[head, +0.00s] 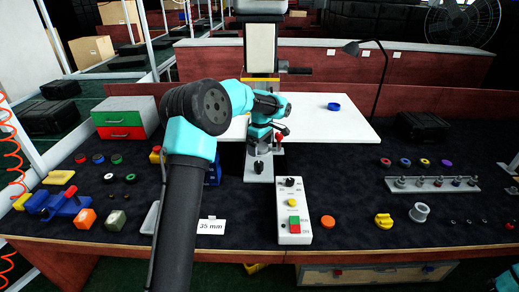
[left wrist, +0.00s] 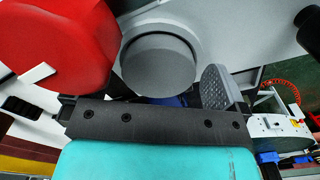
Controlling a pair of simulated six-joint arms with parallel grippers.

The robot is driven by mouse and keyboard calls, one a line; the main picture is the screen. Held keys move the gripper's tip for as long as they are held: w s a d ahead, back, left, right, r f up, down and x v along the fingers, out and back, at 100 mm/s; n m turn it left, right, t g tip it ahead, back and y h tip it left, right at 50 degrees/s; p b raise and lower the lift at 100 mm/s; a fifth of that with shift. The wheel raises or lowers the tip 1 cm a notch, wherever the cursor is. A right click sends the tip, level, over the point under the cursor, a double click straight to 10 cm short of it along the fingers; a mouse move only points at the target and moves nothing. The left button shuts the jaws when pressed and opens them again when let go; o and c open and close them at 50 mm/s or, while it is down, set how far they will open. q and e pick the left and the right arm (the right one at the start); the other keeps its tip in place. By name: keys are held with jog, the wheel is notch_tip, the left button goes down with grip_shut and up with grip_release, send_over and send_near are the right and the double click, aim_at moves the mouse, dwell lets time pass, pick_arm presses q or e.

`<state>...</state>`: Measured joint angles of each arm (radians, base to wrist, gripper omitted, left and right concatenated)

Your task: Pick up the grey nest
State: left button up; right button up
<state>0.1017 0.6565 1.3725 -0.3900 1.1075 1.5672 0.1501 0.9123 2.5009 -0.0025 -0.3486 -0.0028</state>
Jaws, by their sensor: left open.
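A light grey flanged round piece (head: 419,212), which looks like the grey nest, lies on the dark bench at the right in the head view. My left gripper (head: 276,132) is far from it, at the press in the middle of the bench. It is open; one grey ribbed finger pad (left wrist: 218,88) shows in the left wrist view. Close to it there are a large red knob (left wrist: 65,42) and a grey round cylinder (left wrist: 158,65). I cannot tell whether the fingers touch either. The red knob also shows small in the head view (head: 279,137). My right gripper is not in view.
A yellow flanged piece (head: 383,220) stands beside the grey one. A grey rack (head: 432,184) lies behind them. A control box (head: 293,212) stands in front of the press, and a white board (head: 340,128) behind it. The bench between box and yellow piece holds an orange disc (head: 328,222).

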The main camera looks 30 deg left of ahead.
aim_at(260, 146)
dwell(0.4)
pick_arm(q)
jog(key=c, duration=1)
jog(key=shift+r, duration=0.1)
notch_tip(260, 146, up, 10)
dwell(0.6)
